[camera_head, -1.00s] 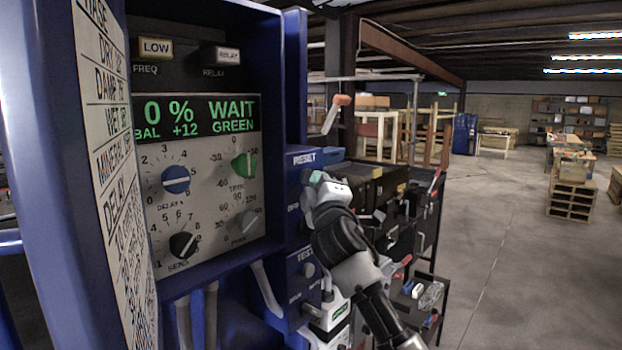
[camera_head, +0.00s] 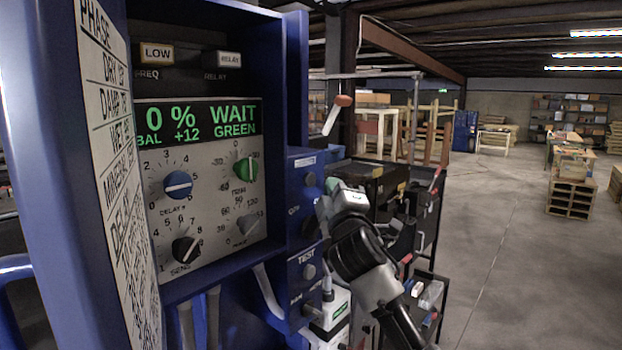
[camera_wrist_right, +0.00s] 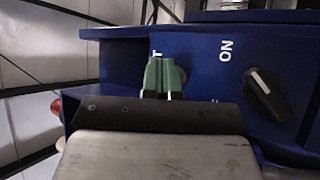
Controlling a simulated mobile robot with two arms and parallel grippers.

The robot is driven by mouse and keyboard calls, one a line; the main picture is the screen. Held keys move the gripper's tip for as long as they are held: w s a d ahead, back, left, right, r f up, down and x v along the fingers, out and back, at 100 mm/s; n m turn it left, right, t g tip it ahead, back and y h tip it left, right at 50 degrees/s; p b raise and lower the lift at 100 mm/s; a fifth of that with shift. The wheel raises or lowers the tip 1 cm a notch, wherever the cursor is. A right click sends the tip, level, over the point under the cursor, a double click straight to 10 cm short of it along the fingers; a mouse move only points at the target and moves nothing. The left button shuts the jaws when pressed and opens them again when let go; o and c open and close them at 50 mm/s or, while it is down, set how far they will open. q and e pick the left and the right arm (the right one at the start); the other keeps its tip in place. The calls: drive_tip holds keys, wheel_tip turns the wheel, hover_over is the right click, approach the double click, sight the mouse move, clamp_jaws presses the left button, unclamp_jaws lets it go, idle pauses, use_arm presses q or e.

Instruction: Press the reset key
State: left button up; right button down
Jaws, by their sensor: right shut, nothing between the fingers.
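The blue control box (camera_head: 303,221) is fixed to the right side of the detector cabinet. The reset key (camera_head: 310,180) is a round grey button under a small label on its upper part. My right gripper (camera_head: 331,188) is shut and empty, just right of the key with a small gap in the picture. My left gripper is not in view.
A dark rotary knob (camera_wrist_right: 268,93) marked ON is right of the fingertips in the wrist view. A test button (camera_head: 309,271) sits lower on the box. The cabinet display (camera_head: 198,122) reads 0 %, WAIT, GREEN. A dark cart (camera_head: 425,230) stands behind my right arm.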

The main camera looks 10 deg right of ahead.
drive_tip(key=s+d, duration=0.2)
drive_tip(key=shift+s, duration=0.3)
idle(0.4)
